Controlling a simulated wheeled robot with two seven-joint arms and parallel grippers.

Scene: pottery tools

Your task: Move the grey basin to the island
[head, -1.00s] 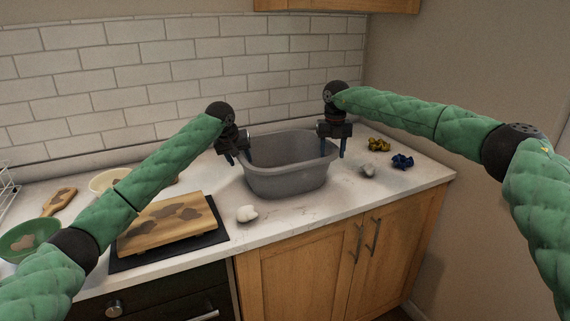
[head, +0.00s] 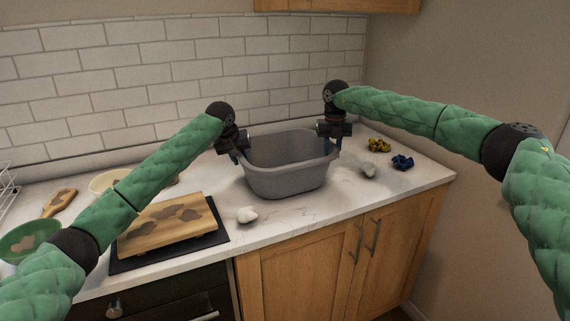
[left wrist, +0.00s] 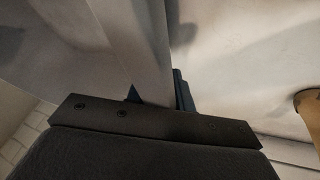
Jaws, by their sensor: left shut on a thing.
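The grey basin (head: 288,182) stands upright on the white counter against the tiled wall side, and it looks empty. My left gripper (head: 237,155) is at the basin's left rim and is shut on it. The left wrist view shows the basin's grey wall (left wrist: 130,40) running between the gripper's fingers (left wrist: 155,95). My right gripper (head: 334,148) is at the basin's right rim, with its fingers pointing down; whether they are shut on the rim is too small to tell. The island is not in view.
A wooden board (head: 168,226) on a dark mat (head: 212,240) lies left of the basin. A white lump (head: 247,214) lies in front. Another pale lump (head: 368,169), a yellow item (head: 379,145) and a blue item (head: 402,162) lie to the right. A green bowl (head: 30,240) is far left.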

